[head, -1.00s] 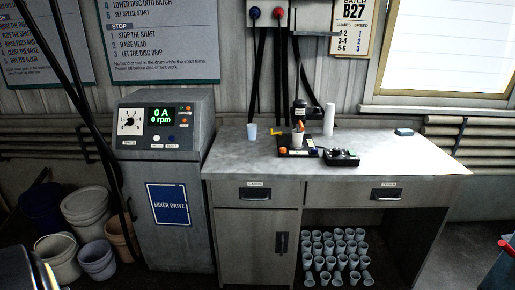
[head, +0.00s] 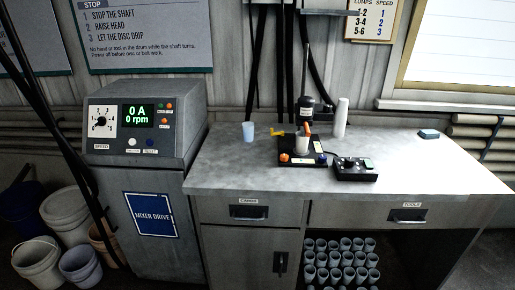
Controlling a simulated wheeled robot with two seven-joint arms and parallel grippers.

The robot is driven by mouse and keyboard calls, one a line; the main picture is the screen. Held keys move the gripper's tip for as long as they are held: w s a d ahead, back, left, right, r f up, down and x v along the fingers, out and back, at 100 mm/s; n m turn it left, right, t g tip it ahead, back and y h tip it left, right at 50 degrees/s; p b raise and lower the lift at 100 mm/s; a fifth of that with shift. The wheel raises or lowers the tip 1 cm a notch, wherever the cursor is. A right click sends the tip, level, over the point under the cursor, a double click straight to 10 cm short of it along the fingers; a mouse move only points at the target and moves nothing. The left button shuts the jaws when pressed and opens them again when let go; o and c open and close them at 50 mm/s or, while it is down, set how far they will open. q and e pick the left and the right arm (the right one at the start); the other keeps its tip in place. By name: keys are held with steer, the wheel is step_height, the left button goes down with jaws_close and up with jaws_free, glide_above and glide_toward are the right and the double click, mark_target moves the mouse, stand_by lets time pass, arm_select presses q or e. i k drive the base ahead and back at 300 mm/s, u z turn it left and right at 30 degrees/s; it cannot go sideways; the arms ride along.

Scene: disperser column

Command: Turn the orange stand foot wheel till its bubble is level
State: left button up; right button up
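The lab stand (head: 305,107) stands on the grey bench top, with a dark upright and a dark motor-like body. Its black base plate (head: 289,163) carries an orange foot wheel (head: 284,157) at the front left and a blue wheel (head: 323,157) at the front right. A pale cup (head: 302,145) with something orange in it stands on the base. The bubble is too small to make out. Neither of my grippers is in view.
A black control box (head: 350,168) sits right of the stand. A blue cup (head: 248,131), yellow item (head: 277,132) and white cup stack (head: 341,118) are nearby. The mixer drive cabinet (head: 151,170) stands left of the bench. The bench top's right side is mostly clear.

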mark_target(284, 157)
steer(key=z, duration=0.4)
steer(key=i, duration=1)
steer(key=z, duration=0.7)
